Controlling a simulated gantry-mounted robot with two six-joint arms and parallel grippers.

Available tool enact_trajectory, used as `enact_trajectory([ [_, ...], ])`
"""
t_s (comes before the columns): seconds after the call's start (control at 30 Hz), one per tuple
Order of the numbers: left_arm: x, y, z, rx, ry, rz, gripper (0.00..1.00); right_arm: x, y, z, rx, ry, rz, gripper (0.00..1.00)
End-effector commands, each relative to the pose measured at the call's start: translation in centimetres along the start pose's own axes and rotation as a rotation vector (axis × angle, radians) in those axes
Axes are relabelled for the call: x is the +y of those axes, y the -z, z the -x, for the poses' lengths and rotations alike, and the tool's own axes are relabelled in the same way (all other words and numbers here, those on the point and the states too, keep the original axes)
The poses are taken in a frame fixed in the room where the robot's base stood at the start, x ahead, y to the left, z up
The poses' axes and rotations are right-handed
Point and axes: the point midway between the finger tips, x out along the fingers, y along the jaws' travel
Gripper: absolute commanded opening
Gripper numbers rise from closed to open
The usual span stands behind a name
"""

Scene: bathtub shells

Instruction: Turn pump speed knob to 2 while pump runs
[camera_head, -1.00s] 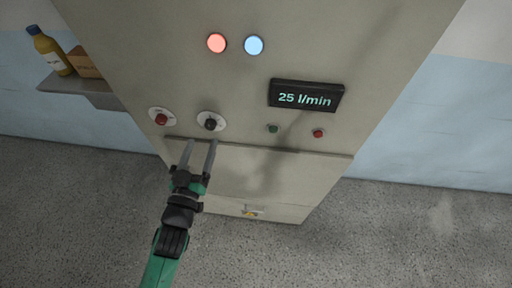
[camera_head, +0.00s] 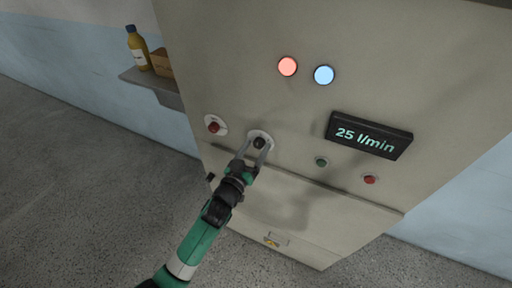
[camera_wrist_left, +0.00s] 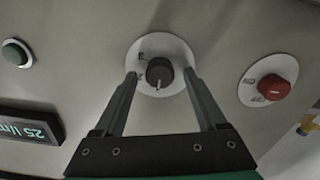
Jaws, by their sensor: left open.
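The pump speed knob is a small black knob (camera_head: 259,143) on a round white dial plate (camera_wrist_left: 144,53) on the front of the grey cabinet (camera_head: 240,60). My left gripper (camera_head: 254,148) is open, with one finger on each side of the knob. In the left wrist view the black knob (camera_wrist_left: 159,73) shows between the fingertips, with gaps visible on both sides. The small dial marks are too blurred to read surely. A black display (camera_head: 369,136) reads 25 l/min. My right gripper is not in view.
A red knob (camera_head: 213,126) on a white plate sits left of the dial. Green (camera_head: 321,162) and red (camera_head: 370,180) buttons are to the right. Orange-red (camera_head: 287,66) and blue (camera_head: 324,75) lamps glow above. A shelf (camera_head: 150,82) holds a bottle and box at left.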

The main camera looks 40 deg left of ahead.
Motion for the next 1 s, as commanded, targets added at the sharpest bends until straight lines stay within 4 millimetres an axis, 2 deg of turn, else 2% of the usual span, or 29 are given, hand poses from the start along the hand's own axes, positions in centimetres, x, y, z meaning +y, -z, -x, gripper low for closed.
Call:
enact_trajectory([
  [0.1, -0.02, 0.03, -0.61, 0.001, 0.0, 0.0, 0.74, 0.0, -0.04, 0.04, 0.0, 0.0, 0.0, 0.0],
  [0.3, -0.01, 0.01, -0.62, 0.0, 0.0, 0.0, 0.74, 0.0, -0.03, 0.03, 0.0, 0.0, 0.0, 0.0],
  [0.37, -0.01, 0.01, -0.61, 0.0, 0.0, 0.0, 0.65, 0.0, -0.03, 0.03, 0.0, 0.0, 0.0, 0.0],
  [0.7, 0.0, 0.01, -0.58, 0.0, 0.0, 0.0, 0.04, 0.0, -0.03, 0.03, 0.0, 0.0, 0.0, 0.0],
  [0.73, 0.0, 0.01, -0.58, 0.0, 0.0, 0.0, 0.0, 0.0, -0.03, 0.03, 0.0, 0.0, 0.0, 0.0],
  [1.0, 0.01, 0.02, -0.58, 0.0, 0.0, -0.011, 0.0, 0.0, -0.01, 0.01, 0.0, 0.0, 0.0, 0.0],
])
